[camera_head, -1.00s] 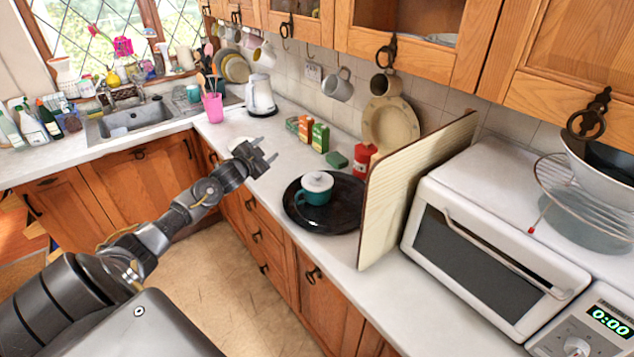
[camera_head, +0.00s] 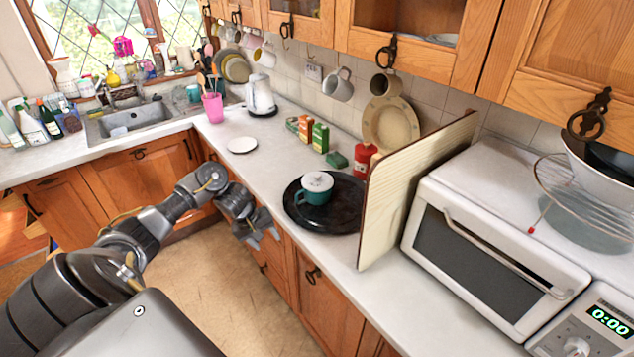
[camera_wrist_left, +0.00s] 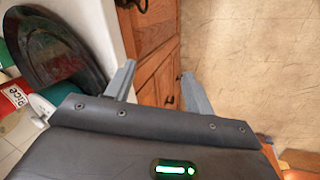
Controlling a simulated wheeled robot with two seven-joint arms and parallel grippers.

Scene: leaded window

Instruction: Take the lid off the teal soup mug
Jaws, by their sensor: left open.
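The teal soup mug (camera_head: 314,196) stands upright on a round black tray (camera_head: 333,219) on the counter. Its white lid (camera_head: 317,180) with a small knob sits on top of it. My left gripper (camera_head: 266,238) is open and empty, in front of the counter edge, left of and lower than the tray. In the left wrist view its two fingers (camera_wrist_left: 155,82) are spread over the floor and cabinet fronts. The tray (camera_wrist_left: 62,50) shows at upper left there; I cannot make out the whole mug in that view. My right gripper is not in view.
A wooden board (camera_head: 412,190) stands upright just right of the tray, beside a white toaster oven (camera_head: 490,255). A white saucer (camera_head: 242,145) lies on clear counter to the left.

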